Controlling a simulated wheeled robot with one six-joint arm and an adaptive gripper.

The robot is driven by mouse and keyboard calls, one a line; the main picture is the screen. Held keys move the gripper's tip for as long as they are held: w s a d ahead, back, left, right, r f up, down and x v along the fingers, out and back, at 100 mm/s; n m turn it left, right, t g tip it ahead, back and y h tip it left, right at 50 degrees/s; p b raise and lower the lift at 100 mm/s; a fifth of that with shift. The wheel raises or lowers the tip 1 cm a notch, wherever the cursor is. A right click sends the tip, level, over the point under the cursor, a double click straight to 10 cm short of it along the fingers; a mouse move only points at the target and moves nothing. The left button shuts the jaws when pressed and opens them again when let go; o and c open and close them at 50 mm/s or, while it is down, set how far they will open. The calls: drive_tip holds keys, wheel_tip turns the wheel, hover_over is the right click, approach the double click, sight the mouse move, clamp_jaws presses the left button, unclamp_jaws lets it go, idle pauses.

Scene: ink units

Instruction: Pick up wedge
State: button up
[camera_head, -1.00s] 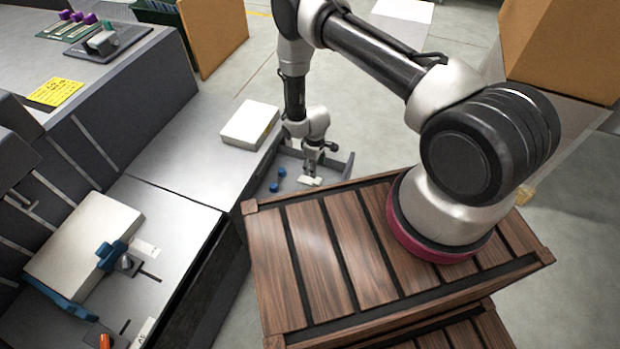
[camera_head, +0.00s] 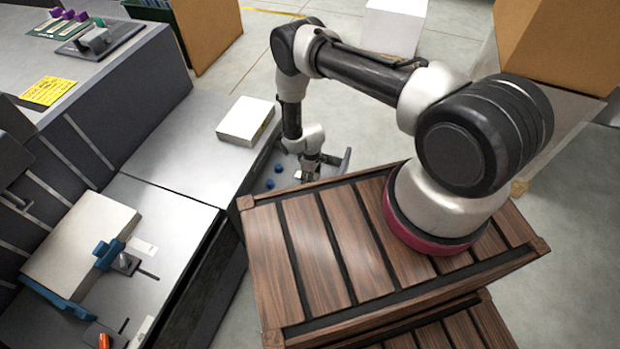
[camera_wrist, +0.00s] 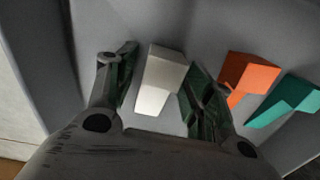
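A white wedge-like block (camera_wrist: 161,80) lies on the grey floor of a tray (camera_wrist: 215,25) in the wrist view. My gripper (camera_wrist: 162,95) is open, with one dark green-padded finger on each side of the white block. A narrow gap shows on the left; on the right the finger is very close, and I cannot tell if it touches. In the head view my gripper (camera_head: 309,173) is down inside the tray (camera_head: 345,161), and the block there is mostly hidden.
An orange piece (camera_wrist: 248,75) and a teal piece (camera_wrist: 290,99) lie just right of the right finger. Blue pieces (camera_head: 271,183) lie in the tray's left part. The tray's wall stands close by. A wooden crate (camera_head: 330,240) is in front, and a metal bench (camera_head: 190,145) stands left.

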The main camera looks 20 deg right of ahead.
drive_tip(key=c, duration=0.8)
drive_tip(key=shift+r, duration=0.1)
